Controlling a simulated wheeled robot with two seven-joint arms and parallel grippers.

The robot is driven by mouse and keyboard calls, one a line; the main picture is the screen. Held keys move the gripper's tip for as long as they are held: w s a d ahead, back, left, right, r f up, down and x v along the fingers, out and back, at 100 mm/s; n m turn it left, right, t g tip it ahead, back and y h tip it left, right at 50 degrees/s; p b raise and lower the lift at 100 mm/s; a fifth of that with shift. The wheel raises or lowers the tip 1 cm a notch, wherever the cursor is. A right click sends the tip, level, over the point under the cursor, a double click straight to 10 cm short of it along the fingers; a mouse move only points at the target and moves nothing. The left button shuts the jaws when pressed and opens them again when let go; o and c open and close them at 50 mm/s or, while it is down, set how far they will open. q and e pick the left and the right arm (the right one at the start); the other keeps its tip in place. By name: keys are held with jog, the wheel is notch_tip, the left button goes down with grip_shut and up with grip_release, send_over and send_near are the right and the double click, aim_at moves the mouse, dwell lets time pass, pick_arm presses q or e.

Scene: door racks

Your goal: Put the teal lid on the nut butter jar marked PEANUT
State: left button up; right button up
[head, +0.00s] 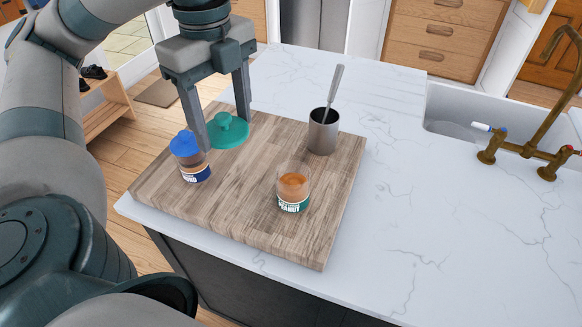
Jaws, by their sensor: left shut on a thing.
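The nut butter jar marked PEANUT (293,190) stands upright on the wooden board, with a clear rim, tan contents and no lid on it. The teal lid (232,134) has a round knob and is between the fingers of my left gripper (222,132), left of and farther back than the PEANUT jar. My left gripper is shut on the lid. One finger hides part of the lid's left side, and I cannot tell how high the lid is above the board. My right gripper is not in view.
A second jar (195,173) with a blue lid (184,144) stands close to my left gripper's near finger. A metal cup (323,137) with a utensil stands at the back of the wooden board (245,205). The white counter (430,210) is clear to the right, before the sink.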

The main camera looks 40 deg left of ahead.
pick_arm(q)
jog(key=shift+d, duration=0.1)
jog(key=shift+w, duration=0.1)
jog(key=shift+w+f, duration=0.25)
jog(key=w+d+f+p, duration=0.2)
jog(key=w+d+f, duration=0.4)
jog(key=w+d, duration=0.1)
jog(key=shift+w+f, duration=0.3)
jog(key=shift+w, duration=0.4)
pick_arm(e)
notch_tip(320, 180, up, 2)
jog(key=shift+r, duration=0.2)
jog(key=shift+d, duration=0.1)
pick_arm(q)
jog(key=shift+f, duration=0.1)
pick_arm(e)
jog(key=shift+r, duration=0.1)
